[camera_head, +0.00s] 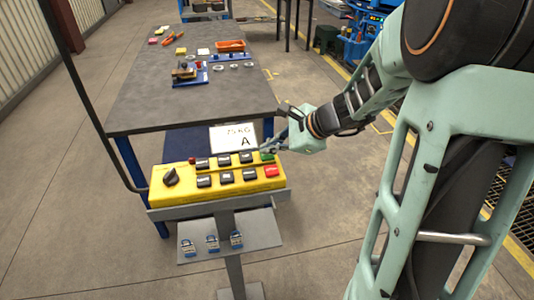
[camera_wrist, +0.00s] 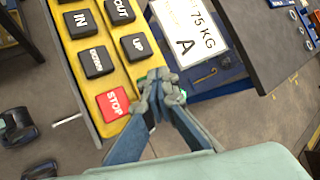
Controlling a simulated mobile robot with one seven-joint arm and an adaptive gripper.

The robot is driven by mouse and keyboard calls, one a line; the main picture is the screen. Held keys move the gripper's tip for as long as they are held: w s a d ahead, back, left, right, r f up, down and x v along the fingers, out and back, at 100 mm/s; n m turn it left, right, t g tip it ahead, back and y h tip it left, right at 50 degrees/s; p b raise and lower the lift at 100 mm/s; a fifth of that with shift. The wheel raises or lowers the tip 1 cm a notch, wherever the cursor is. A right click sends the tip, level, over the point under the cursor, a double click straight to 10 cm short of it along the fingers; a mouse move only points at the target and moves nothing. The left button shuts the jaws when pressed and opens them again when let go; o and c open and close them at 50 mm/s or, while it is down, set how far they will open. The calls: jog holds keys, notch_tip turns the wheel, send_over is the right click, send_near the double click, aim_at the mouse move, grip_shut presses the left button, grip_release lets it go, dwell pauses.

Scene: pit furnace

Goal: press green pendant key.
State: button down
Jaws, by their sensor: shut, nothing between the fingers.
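The yellow pendant (camera_head: 160,192) rests on a grey stand and carries two rows of black keys, a red STOP key (camera_head: 271,171) and a black knob. The green key (camera_head: 267,156) is at the right end of its far row. My gripper (camera_head: 268,147) is shut and empty, with its fingertips at the green key. In the wrist view the fingertips (camera_wrist: 160,96) cover most of the green key, and only slivers of green show around them. The red STOP key (camera_wrist: 112,103) lies beside them on the left. I cannot tell whether the fingertips touch the green key or whether it is pushed in.
A grey table (camera_head: 150,110) stands behind the pendant with an orange tray (camera_head: 230,46) and small parts on it. A white 75 KG sign (camera_head: 231,138) is just beyond the pendant. Open floor lies on the left.

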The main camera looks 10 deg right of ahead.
aim_at(269, 156)
jog(key=shift+r+p, duration=0.65)
jog(key=shift+r, duration=0.2)
notch_tip(269, 156, up, 5)
jog(key=p, duration=0.4)
